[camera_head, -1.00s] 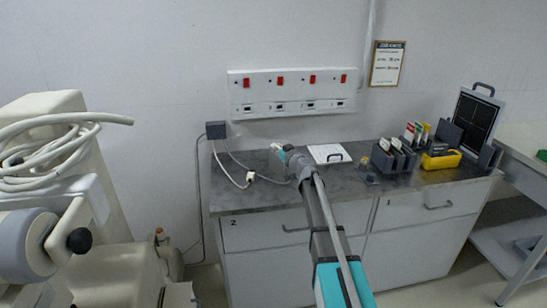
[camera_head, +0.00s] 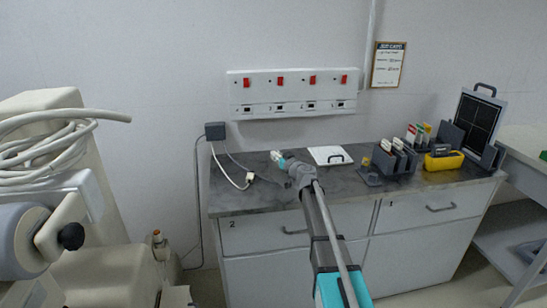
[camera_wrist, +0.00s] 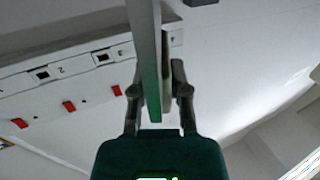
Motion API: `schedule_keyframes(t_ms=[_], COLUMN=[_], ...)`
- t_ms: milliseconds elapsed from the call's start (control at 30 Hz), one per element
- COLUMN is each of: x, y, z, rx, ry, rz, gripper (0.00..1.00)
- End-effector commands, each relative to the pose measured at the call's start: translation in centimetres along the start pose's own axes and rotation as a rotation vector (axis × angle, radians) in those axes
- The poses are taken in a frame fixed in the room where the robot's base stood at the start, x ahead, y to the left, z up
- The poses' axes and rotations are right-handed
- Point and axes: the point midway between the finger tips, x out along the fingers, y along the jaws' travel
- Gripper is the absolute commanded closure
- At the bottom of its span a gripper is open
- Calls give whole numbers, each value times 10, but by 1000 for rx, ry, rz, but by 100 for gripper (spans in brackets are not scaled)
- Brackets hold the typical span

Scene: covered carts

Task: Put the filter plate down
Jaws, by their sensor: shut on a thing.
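My gripper (camera_wrist: 157,92) is shut on a flat, thin slab, the filter plate (camera_wrist: 146,45), which stands on edge between the two fingers in the wrist view. The plate is grey with a green tint at its near end, and its far end runs out of the top of the picture. In the head view my gripper (camera_head: 279,157) is small, over the back left part of the dark grey counter (camera_head: 235,198). The plate cannot be told apart there. I cannot tell whether it touches anything.
A white square board with a black handle (camera_head: 330,155) lies right of my gripper. Card racks (camera_head: 395,160), a yellow device (camera_head: 443,160) and a framed dark panel (camera_head: 478,122) stand farther right. A cable (camera_head: 240,184) lies at left. A socket panel (camera_head: 292,93) is above.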

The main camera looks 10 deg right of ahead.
Motion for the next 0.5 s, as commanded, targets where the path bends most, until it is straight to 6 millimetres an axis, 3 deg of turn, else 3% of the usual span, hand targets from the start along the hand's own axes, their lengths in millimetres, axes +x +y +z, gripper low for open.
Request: schedule_keyframes(t_ms=[267,300,467,500], x=[0,0,0,0], y=[0,0,0,0], z=[7,7,6,6], rx=[0,0,0,0], ry=[0,0,0,0], rz=[0,0,0,0], gripper=[100,75,45,44])
